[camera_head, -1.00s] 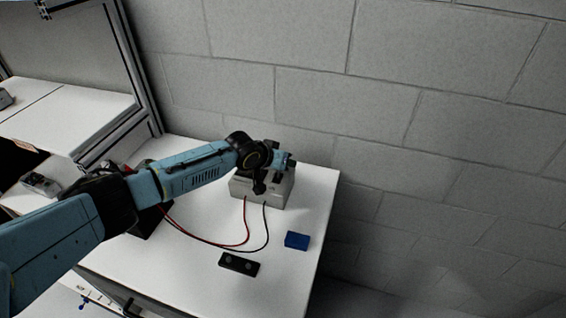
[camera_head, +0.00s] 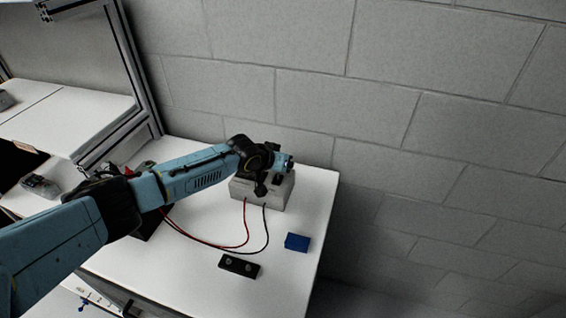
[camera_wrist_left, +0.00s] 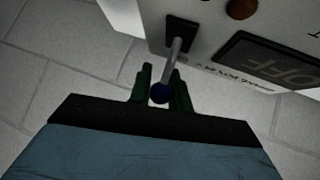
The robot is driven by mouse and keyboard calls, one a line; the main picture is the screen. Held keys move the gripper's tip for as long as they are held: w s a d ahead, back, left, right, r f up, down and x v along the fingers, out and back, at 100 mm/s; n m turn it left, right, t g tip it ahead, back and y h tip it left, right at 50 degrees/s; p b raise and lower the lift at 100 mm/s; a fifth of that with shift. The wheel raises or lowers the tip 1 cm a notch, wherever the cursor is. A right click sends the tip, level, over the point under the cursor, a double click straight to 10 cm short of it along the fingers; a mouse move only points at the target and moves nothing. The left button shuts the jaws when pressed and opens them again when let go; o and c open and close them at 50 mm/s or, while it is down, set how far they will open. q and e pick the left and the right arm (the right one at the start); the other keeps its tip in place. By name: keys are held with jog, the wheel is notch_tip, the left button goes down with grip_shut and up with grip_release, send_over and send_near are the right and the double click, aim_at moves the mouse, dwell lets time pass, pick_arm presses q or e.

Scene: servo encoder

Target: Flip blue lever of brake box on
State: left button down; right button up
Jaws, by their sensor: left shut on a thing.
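The brake box (camera_head: 276,194) is a light grey box at the back of the white table, partly hidden behind my left arm in the head view. In the left wrist view, the box (camera_wrist_left: 215,50) shows a dark display reading OFF (camera_wrist_left: 275,62). In the head view my left gripper (camera_head: 266,186) is over the box's front. My right gripper is not in view.
A red and a black cable (camera_head: 248,232) run from the box across the table (camera_head: 200,275). A blue block (camera_head: 297,242) and a black two-knob strip (camera_head: 239,265) lie in front. A grey block wall (camera_head: 430,110) stands close behind. A brown knob (camera_wrist_left: 242,8) is on the box.

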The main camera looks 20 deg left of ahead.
aim_at(279, 181)
pick_arm(q)
jog(key=shift+s+r+t+p, duration=0.15)
jog(key=shift+s+t+p, duration=0.5)
jog(key=shift+t, duration=0.25)
jog(key=shift+s+m+t, duration=0.2)
jog(key=shift+m+t, duration=0.1)
jog(key=shift+t, duration=0.6)
jog(key=shift+s+t+h+b, duration=0.15)
jog(key=shift+t+h+b, duration=0.15)
jog(key=shift+t+b, duration=0.15)
jog(key=t+b, duration=0.1)
jog(key=s+t+b, duration=0.1)
jog(key=b, duration=0.1)
jog(key=m+t+h+b, duration=0.1)
jog(key=b, duration=0.1)
jog(key=shift+s+r+t, duration=0.2)
jog(key=shift+s+t, duration=0.05)
jog(key=shift+s+r+t+b, duration=0.3)
jog(key=shift+t+b, duration=0.3)
jog(key=shift+b, duration=0.5)
jog(key=c, duration=1.3)
grip_release()
